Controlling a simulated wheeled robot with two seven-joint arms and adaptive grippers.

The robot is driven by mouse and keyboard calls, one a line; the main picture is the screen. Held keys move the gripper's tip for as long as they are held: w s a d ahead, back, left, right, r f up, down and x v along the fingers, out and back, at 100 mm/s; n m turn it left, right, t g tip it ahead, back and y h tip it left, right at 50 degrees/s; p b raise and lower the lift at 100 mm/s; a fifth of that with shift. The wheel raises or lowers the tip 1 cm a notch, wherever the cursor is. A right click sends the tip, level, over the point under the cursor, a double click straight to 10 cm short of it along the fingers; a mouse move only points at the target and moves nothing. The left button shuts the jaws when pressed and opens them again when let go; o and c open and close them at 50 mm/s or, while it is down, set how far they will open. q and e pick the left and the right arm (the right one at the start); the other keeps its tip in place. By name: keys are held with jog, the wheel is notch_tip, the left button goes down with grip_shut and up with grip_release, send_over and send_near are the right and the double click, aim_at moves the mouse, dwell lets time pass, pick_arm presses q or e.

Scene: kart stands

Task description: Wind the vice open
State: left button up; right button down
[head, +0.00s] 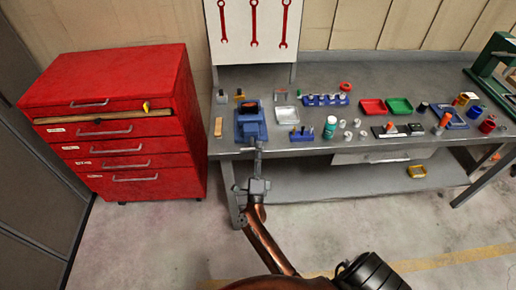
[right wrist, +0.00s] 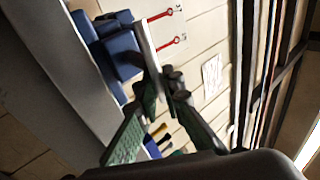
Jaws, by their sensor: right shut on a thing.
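The blue vice (head: 250,125) stands at the front left edge of the grey workbench. Its grey handle (head: 250,149) sticks out past the bench's front edge. My right gripper (head: 257,152) reaches up from below and is shut on the handle, in front of the vice. In the right wrist view the vice (right wrist: 120,52) shows at upper left, and the pale grey handle (right wrist: 147,42) runs down to the fingertips (right wrist: 164,82). The exact grip point is partly hidden by the fingers. The gap between the vice's jaws is too small to judge. My left gripper is not in view.
A red drawer cabinet (head: 130,155) stands left of the workbench (head: 330,70). A green machine (head: 490,60) stands far right. The floor in front is clear.

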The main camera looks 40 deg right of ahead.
jog(key=shift+f, duration=0.2)
jog(key=c, duration=2)
grip_release()
jog(key=shift+r, duration=0.1)
jog(key=shift+c, duration=0.2)
jog(key=v, duration=0.7)
jog(key=shift+a+f, duration=0.15)
jog(key=shift+f, duration=0.05)
